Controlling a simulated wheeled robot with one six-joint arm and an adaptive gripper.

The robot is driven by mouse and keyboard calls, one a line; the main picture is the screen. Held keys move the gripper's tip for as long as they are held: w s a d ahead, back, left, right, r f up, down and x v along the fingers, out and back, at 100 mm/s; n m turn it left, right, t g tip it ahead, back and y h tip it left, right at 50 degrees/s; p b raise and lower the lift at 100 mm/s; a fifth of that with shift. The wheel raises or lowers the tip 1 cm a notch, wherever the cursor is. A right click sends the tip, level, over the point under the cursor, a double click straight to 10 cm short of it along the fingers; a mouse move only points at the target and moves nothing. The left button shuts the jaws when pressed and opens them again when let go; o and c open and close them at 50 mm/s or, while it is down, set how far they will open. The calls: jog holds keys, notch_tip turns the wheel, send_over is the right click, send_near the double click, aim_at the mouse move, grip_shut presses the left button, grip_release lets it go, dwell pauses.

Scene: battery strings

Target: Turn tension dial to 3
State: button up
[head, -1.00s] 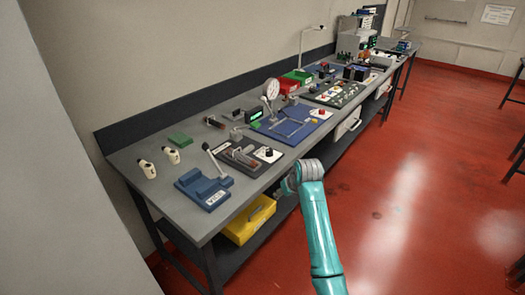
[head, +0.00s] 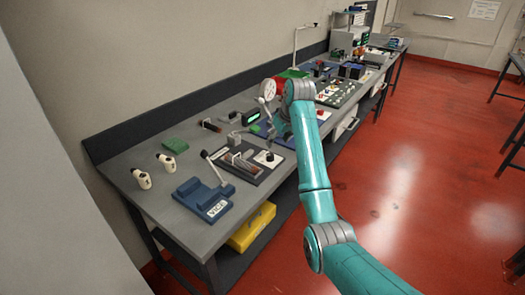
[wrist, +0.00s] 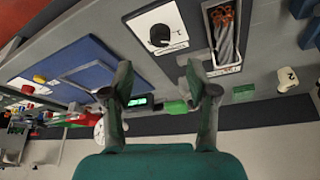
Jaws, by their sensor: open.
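A black dial (head: 268,157) sits on a white plate at the right end of a dark panel on the bench. In the wrist view the dial (wrist: 160,35) is at the top, with its white scale plate (wrist: 178,18) around it. The marks are too small to read, so I cannot tell its setting. My gripper (wrist: 159,72) is open and empty, its fingers apart. In the picture the dial lies just above the gap between the fingertips, not between them. In the head view my gripper (head: 279,134) is above the bench, beyond the dial and partly hidden by my arm.
Beside the dial is a tray of cylinders (wrist: 225,38). A blue cradle (head: 204,198), a lever (head: 213,166) and two white pieces (head: 141,178) stand nearer. A green-lit display (head: 250,117) and a blue board (wrist: 92,65) are near my gripper. A yellow bin (head: 252,228) sits below.

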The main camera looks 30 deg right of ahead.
aim_at(270, 155)
jog(key=x, duration=1)
jog(key=shift+w, duration=0.35)
jog(key=shift+c, duration=0.2)
grip_shut()
